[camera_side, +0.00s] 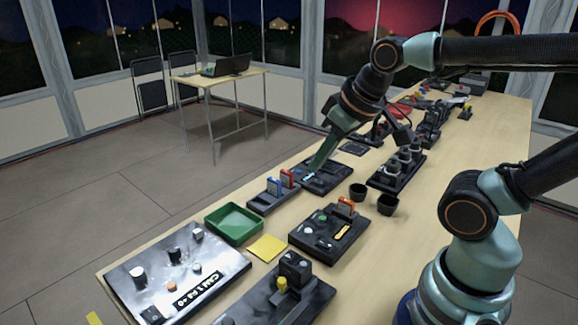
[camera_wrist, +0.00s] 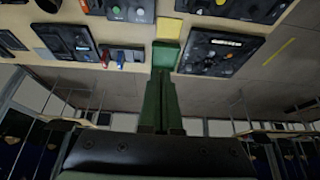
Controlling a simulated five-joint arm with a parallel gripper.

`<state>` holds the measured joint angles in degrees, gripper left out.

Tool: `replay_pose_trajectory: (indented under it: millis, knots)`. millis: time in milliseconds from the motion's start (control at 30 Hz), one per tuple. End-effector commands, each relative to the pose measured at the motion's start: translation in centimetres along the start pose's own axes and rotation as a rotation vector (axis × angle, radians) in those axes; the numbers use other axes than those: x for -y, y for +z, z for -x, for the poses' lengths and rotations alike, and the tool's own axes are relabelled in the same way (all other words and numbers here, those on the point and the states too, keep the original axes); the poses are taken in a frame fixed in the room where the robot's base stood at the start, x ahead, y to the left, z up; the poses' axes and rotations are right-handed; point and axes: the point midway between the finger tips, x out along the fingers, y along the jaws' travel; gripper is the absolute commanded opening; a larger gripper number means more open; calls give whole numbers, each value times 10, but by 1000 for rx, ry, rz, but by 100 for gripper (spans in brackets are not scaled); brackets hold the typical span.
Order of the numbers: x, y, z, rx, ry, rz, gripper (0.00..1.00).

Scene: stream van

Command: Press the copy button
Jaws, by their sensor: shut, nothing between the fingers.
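No button label reading "copy" is legible, so I cannot tell which button is the copy button. My gripper (camera_side: 312,172) is shut and empty, its green fingers pointing down at the near-left part of a black panel (camera_side: 338,177). A small pale-blue patch shows by the fingertips. I cannot tell whether they touch the panel. Beside it is a black holder (camera_side: 262,204) with a blue and a red upright piece. In the wrist view the shut fingers (camera_wrist: 160,76) stand in the middle, and a black panel (camera_wrist: 68,42) is at left.
A green tray (camera_side: 254,228), a yellow pad (camera_side: 267,247) and a white-grey control panel (camera_side: 130,285) are nearer the camera. Another black panel (camera_side: 312,240) has an orange-topped piece. Two black cups (camera_side: 388,207) and a rack of cups (camera_side: 378,182) stand to the right.

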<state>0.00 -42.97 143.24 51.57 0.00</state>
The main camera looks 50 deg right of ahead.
Motion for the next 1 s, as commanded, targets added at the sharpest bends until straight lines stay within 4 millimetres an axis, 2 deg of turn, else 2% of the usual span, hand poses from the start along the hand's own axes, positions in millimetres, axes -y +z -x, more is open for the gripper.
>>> replay_pose_trajectory:
  millis: [467, 767, 1000]
  knots:
    - [-5, -4, -2, 58, 9, -56, 0]
    - [-26, -17, -16, 284, 59, -286, 0]
    - [-46, -25, -33, 470, 120, -483, 0]
